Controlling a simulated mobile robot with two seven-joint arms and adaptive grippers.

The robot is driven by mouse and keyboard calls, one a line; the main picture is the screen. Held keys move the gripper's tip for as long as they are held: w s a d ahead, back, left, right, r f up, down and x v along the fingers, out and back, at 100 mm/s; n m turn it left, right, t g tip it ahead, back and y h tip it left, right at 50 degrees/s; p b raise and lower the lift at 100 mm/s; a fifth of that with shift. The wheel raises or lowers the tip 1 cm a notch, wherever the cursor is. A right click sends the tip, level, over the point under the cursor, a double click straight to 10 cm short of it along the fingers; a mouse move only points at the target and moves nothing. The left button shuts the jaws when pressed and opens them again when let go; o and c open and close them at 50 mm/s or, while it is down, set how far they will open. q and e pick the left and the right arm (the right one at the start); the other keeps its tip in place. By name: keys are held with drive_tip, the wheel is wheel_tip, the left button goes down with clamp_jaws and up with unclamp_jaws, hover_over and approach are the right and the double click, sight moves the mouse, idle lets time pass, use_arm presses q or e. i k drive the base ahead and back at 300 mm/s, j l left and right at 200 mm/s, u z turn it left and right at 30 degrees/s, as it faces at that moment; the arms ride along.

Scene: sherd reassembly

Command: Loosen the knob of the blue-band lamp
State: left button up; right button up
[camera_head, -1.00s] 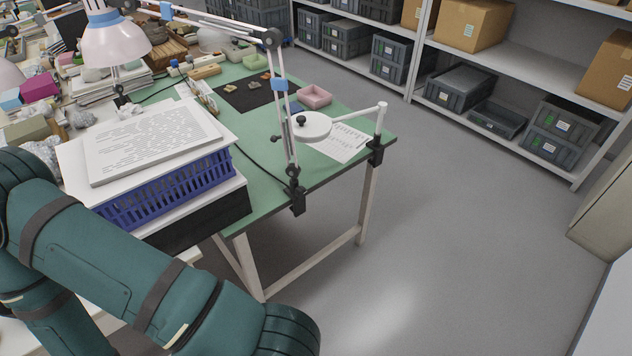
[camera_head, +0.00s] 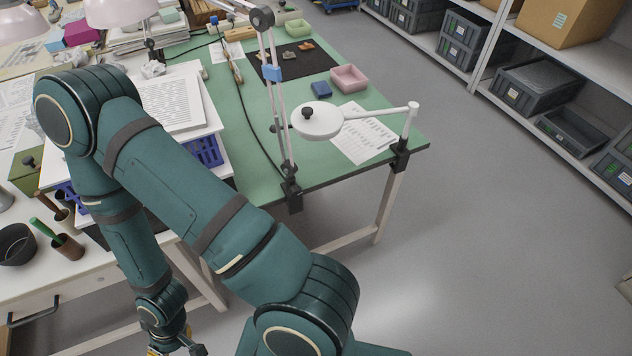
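The blue-band lamp has a jointed grey arm with a blue band (camera_head: 272,73) on its upright part. Its foot is a black clamp (camera_head: 291,196) on the front edge of the green table. A dark joint (camera_head: 262,17) sits at the top of the upright. A small dark part (camera_head: 275,128) shows low on the upright; I cannot tell which part is the knob. A pale lampshade (camera_head: 120,10) is cut by the top edge. My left arm crosses the lower left; its gripper (camera_head: 176,347) is cut off by the bottom edge, apart from the lamp, fingertips unseen. My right gripper is out of view.
A white round disc with a black knob (camera_head: 307,112) reaches over the table from a post (camera_head: 410,118) at the right corner. A pink tray (camera_head: 349,78) and blue box (camera_head: 321,89) lie behind it. Papers and a blue basket (camera_head: 207,151) stand left.

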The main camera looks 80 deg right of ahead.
sight(295, 191)
drive_tip(key=k+l, duration=0.25)
drive_tip(key=l, duration=0.15)
drive_tip(key=k+l, duration=0.25)
drive_tip(key=l, duration=0.15)
drive_tip(key=k+l, duration=0.25)
drive_tip(key=l, duration=0.2)
drive_tip(key=k+l, duration=0.2)
drive_tip(key=l, duration=0.2)
drive_tip(key=k+l, duration=0.25)
drive_tip(key=l, duration=0.15)
